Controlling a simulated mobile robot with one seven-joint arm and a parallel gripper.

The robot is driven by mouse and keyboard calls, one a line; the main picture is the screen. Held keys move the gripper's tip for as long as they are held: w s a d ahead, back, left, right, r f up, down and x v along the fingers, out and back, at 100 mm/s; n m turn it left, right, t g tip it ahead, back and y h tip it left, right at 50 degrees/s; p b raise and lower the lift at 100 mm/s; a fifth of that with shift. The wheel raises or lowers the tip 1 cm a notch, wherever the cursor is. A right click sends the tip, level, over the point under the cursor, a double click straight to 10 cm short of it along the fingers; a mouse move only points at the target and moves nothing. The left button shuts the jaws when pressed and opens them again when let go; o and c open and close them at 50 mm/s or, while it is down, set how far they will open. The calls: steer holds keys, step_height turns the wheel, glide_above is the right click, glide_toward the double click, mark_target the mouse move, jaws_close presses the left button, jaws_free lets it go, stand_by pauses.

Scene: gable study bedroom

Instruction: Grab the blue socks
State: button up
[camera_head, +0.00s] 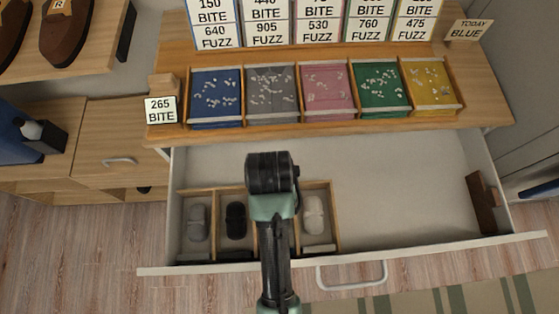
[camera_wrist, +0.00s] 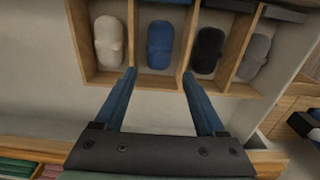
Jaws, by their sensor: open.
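The blue socks (camera_wrist: 160,44) lie as a rolled bundle in one compartment of a wooden divider box (camera_wrist: 232,88), seen in the wrist view. My gripper (camera_wrist: 158,78) is open and empty, its two blue fingers spread below the blue socks' compartment in that view, apart from the socks. In the head view my arm hides the blue socks, and the fingers do not show. White socks (camera_wrist: 108,42) and black socks (camera_wrist: 208,50) lie in the compartments on either side, and grey socks (camera_wrist: 254,56) lie beyond the black ones.
The divider box stands in the left part of an open white drawer (camera_head: 400,180). A brown wooden piece (camera_head: 484,203) stands at its right end. Above the drawer, a wooden desk (camera_head: 485,95) carries colored trays, including a blue one (camera_head: 216,95), and number signs. The drawer's middle is clear.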

steer(key=f, duration=0.4)
steer(key=f+b, duration=0.1)
steer(key=f, duration=0.8)
steer(key=shift+s, duration=0.25)
steer(key=c, duration=1)
